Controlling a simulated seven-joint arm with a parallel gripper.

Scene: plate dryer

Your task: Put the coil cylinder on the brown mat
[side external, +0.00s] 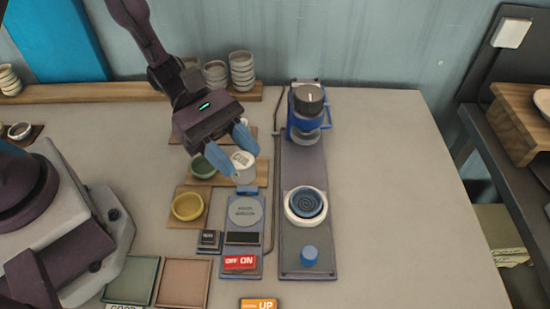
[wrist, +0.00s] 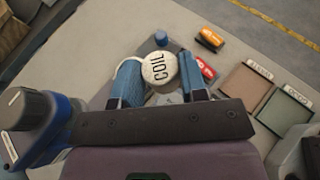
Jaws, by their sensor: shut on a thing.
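The coil cylinder (side external: 243,170) is white, with COIL written on its top, which reads clearly in the wrist view (wrist: 158,69). My gripper (side external: 232,150) is shut on it, with one blue finger on each side. The cylinder is upright or nearly so, just behind the scale's round plate in the side view; its exact height is hard to tell. The brown mat (side external: 184,283) is a bare square at the front, left of the scale, beside a green mat (side external: 131,279). In the wrist view the brown mat (wrist: 250,92) lies to the right of the cylinder.
A grey scale (side external: 244,211) with a red ON/OFF switch (side external: 240,262) stands in front of my gripper. A yellow bowl (side external: 188,207) and a green bowl (side external: 203,167) stand nearby. A long grey machine (side external: 302,160) is to the right.

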